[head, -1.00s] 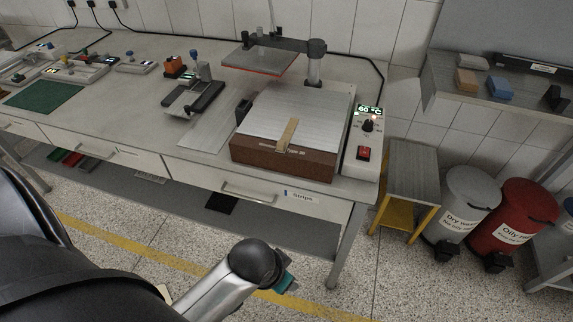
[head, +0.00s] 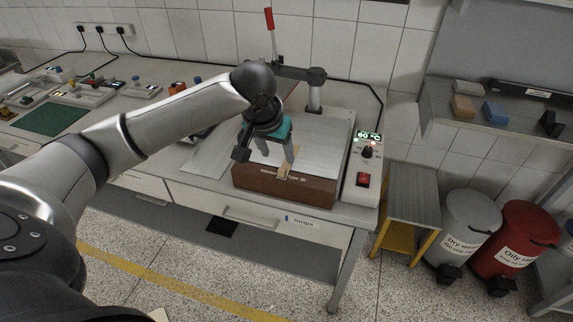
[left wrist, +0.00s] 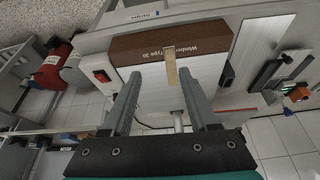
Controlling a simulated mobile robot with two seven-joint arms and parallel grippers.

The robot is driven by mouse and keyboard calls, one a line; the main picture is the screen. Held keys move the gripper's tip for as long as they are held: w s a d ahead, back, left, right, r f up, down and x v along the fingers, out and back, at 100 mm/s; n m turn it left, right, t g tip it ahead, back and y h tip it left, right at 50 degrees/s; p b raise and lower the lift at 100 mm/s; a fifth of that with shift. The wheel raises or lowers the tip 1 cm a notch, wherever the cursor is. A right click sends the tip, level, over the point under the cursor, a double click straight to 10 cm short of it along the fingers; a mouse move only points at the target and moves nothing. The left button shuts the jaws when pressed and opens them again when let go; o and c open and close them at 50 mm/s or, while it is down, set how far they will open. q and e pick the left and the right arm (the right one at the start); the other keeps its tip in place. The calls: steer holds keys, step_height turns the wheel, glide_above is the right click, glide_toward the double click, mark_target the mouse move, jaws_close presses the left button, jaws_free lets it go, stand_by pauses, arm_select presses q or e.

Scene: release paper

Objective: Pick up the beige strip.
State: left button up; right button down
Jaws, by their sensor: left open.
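The beige strip (head: 284,173) lies across the front edge of the pale metal top of the brown-fronted block (head: 290,192). The arm partly hides the strip in the head view. The strip shows whole in the left wrist view (left wrist: 171,68), with its end lapping onto the brown face. My left gripper (head: 266,160) is above the block, open and empty. In the left wrist view its fingers (left wrist: 161,82) point toward the block, with the strip appearing between them, nearer the right finger. I cannot tell the remaining height. My right gripper is not in view.
A control box (head: 362,170) with a lit display and red switch stands right of the block. A post with an overhead arm (head: 314,90) rises behind it. Left are a green mat (head: 50,118) and small devices. Bins (head: 513,230) stand on the floor at right.

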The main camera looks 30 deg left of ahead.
arm_select(q)
steer(key=a+r, duration=0.1)
steer(key=a, duration=0.1)
steer(key=n+b, duration=0.1)
steer(key=b, duration=0.1)
glide_toward(282, 170)
step_height(282, 170, down, 3)
steer(key=shift+w+x, duration=0.2)
steer(key=shift+x, duration=1.2)
steer(key=shift+w+x, duration=0.2)
steer(key=shift+x, duration=1.2)
steer(key=shift+a+r, duration=0.1)
steer(key=shift+r, duration=0.05)
jaws_close()
